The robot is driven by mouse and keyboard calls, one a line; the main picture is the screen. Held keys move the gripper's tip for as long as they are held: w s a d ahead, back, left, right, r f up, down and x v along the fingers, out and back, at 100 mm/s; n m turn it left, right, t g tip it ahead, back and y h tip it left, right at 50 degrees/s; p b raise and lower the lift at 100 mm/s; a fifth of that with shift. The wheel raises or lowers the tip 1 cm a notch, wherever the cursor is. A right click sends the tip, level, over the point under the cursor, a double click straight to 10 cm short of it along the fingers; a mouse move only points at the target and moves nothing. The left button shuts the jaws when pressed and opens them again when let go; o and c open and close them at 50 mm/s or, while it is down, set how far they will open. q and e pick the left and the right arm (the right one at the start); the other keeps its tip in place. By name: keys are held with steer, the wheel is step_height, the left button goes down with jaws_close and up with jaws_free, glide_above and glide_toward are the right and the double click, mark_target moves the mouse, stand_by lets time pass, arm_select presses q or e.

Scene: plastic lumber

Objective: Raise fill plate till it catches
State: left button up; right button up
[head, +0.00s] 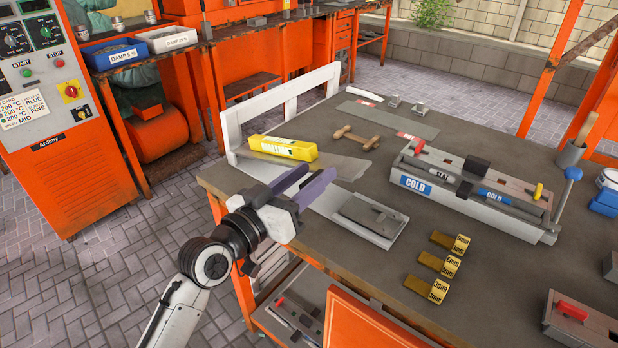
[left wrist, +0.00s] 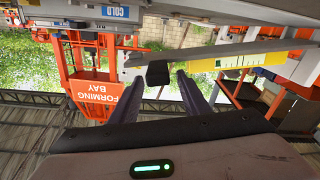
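I cannot tell for sure which part is the fill plate. A grey plate (head: 374,214) with a small raised piece on it lies flat near the table's front left edge. In the left wrist view, which is upside down, the open fingers (left wrist: 157,88) point at a black block (left wrist: 158,73) beside a long grey edge (left wrist: 225,54). The block is beyond or between the fingertips; contact cannot be told. My right gripper is not in view.
A yellow box (head: 283,148) lies behind the gripper by a white upright frame (head: 280,98). A grey mould marked COLD (head: 470,190) stands at the middle right. Several brass gauge blocks (head: 440,265) lie in front. An orange machine (head: 70,150) stands left.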

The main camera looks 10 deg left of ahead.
arm_select(q)
steer(key=shift+f, duration=0.1)
steer(key=shift+s+a, duration=0.1)
steer(key=shift+s, duration=0.1)
steer(key=v, duration=0.9)
steer(key=shift+s+a+b, duration=0.25)
steer(key=shift+s+b, duration=0.1)
steer(key=shift+b, duration=0.1)
